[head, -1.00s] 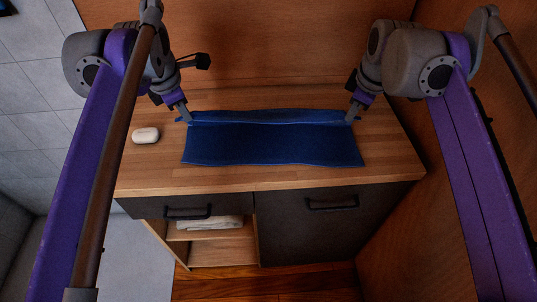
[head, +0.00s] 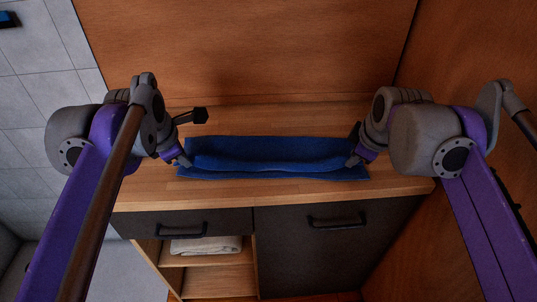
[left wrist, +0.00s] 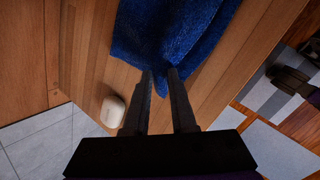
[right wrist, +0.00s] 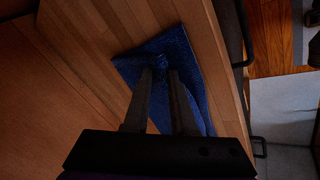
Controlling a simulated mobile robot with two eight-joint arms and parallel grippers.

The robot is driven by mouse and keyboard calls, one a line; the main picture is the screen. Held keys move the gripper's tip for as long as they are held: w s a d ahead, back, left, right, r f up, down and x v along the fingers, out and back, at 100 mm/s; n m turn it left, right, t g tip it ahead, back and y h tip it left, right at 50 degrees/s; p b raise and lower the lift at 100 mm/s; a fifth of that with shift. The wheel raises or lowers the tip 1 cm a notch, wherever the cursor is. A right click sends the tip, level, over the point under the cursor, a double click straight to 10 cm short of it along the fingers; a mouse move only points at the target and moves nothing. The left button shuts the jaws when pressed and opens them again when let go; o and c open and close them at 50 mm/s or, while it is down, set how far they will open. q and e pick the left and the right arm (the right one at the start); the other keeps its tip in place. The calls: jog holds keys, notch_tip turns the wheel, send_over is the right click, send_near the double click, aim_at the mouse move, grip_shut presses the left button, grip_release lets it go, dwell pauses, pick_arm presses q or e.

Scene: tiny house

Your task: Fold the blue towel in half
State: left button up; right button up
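The blue towel (head: 265,146) lies across the wooden counter, with a raised band of its cloth stretched between my two grippers over its front part. My left gripper (head: 184,163) is at the left end of this band. In the left wrist view, its fingertips (left wrist: 161,72) pinch a corner of the towel (left wrist: 172,35). My right gripper (head: 352,160) is at the right end. In the right wrist view, its fingertips (right wrist: 161,68) close on bunched cloth of the towel (right wrist: 176,45). The cloth under the band is partly hidden.
A white soap-like object (left wrist: 112,112) lies on the counter (head: 150,193) beside the left gripper. A wooden wall (head: 245,55) stands behind, another at the right. Below are a dark drawer (head: 160,224), a dark door (head: 300,240) and a shelf with a folded light cloth (head: 205,245).

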pick_arm(q)
jog(key=o, duration=0.4)
pick_arm(e)
jog(key=o, duration=0.4)
pick_arm(q)
jog(key=shift+r, duration=0.1)
pick_arm(e)
jog(key=shift+r, duration=0.1)
